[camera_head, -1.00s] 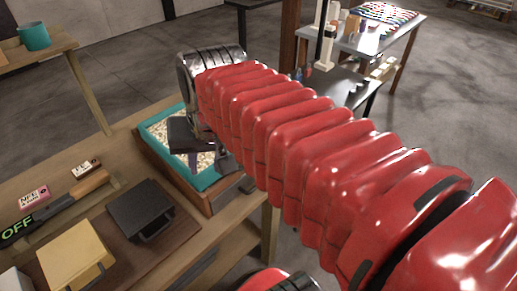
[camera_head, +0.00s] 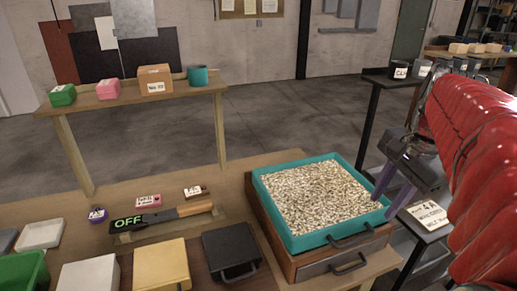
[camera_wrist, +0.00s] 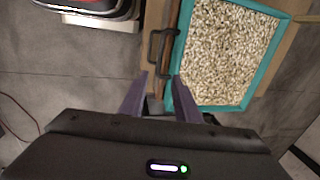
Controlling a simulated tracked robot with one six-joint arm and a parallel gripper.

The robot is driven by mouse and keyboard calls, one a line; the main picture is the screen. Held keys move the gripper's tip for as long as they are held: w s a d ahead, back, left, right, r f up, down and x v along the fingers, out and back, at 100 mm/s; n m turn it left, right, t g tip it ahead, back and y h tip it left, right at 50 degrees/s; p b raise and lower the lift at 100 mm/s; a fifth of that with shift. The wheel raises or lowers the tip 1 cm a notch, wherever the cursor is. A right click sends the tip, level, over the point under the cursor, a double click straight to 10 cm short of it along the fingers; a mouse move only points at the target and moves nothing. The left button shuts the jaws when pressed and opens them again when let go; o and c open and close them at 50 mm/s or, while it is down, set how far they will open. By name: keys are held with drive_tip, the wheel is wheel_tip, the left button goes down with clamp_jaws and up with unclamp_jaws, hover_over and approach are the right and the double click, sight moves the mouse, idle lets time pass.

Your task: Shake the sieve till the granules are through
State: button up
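The sieve (camera_head: 290,240) is a teal rectangular frame full of pale granules (camera_head: 315,195). It sits on a wooden box (camera_head: 320,262) with a front drawer. A dark handle (camera_head: 350,238) is on the sieve's front side. In the wrist view the sieve's teal rim (camera_wrist: 178,58) and granules are at the upper right. My gripper (camera_head: 392,194) is just right of the sieve's right side, with its purple fingers pointing down. In the wrist view its fingers (camera_wrist: 160,100) are spread apart and hold nothing that I can see. The drawer's inside is hidden.
On the bench left of the sieve are a black box (camera_head: 230,250), a yellow box (camera_head: 160,265) and a dark detector wand (camera_head: 165,216) reading OFF. A raised shelf (camera_head: 140,98) stands behind. A black table (camera_head: 372,125) is right of the sieve.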

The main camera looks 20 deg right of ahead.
sight(361, 238)
drive_tip(key=w+f, duration=0.1)
drive_tip(key=f, duration=0.8)
drive_tip(key=w+f, duration=0.1)
drive_tip(key=f, duration=0.3)
drive_tip(key=shift+w+a+f, duration=0.1)
drive_tip(key=shift+w+f, duration=0.2)
drive_tip(key=shift+f, duration=0.05)
drive_tip(key=shift+c, duration=0.4)
clamp_jaws()
